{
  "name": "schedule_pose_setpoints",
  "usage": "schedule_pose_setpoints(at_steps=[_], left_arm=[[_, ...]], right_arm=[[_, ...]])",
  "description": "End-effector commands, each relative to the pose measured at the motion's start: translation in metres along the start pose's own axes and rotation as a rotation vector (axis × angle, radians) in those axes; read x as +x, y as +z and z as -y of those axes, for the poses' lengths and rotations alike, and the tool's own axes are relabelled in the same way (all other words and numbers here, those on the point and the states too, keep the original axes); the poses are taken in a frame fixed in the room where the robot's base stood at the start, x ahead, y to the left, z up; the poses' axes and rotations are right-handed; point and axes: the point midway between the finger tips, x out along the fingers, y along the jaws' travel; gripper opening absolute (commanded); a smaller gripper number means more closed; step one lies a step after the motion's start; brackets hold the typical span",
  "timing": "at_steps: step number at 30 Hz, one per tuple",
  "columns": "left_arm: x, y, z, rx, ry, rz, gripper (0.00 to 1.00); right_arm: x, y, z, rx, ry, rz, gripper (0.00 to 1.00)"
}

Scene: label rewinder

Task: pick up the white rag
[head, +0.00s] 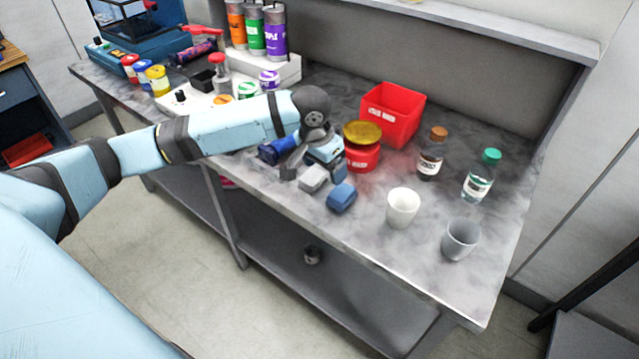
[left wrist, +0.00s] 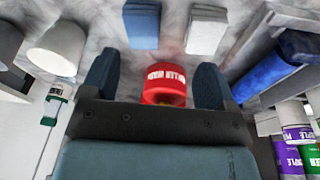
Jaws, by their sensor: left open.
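The white rag (head: 313,178) is a small folded pale block on the grey marbled bench, near its front edge. In the left wrist view the white rag (left wrist: 207,28) lies at the top, right of centre. A similar folded blue rag (head: 342,197) lies to its right in the head view; it also shows in the left wrist view (left wrist: 141,25). My left gripper (head: 314,166) is just behind the white rag in the head view. Its two fingers (left wrist: 156,82) are apart with nothing held between them. My right gripper is not in view.
A red jar with a gold lid (head: 362,148) stands close to the gripper, with a red bin (head: 392,113) behind. A white cup (head: 402,207), grey cup (head: 460,239) and two bottles (head: 431,153) stand right. A blue item (head: 270,153) lies left.

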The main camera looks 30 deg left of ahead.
Motion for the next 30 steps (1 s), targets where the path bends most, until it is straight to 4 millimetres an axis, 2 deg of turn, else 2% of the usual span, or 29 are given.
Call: schedule_pose_setpoints(at_steps=[1, 3, 6, 9, 13, 21, 30], left_arm=[[-0.013, -0.006, 0.019, -0.035, -0.027, 0.013, 0.81], [-0.026, -0.010, 0.036, -0.077, -0.046, 0.034, 0.81], [-0.039, -0.012, 0.051, -0.120, -0.062, 0.054, 0.81], [-0.043, -0.013, 0.058, -0.139, -0.068, 0.065, 0.81], [-0.027, -0.011, 0.060, -0.144, -0.069, 0.070, 0.81], [0.024, -0.008, 0.063, -0.143, -0.068, 0.067, 0.81], [0.049, -0.006, 0.066, -0.141, -0.069, 0.066, 0.81]], right_arm=[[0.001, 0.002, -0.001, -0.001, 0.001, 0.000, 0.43], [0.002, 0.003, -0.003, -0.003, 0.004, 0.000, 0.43], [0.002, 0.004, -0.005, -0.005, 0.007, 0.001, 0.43], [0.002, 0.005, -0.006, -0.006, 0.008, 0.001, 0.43], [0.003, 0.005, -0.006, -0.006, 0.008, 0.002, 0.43], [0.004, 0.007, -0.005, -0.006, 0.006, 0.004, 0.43], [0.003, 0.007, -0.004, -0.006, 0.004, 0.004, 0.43]])
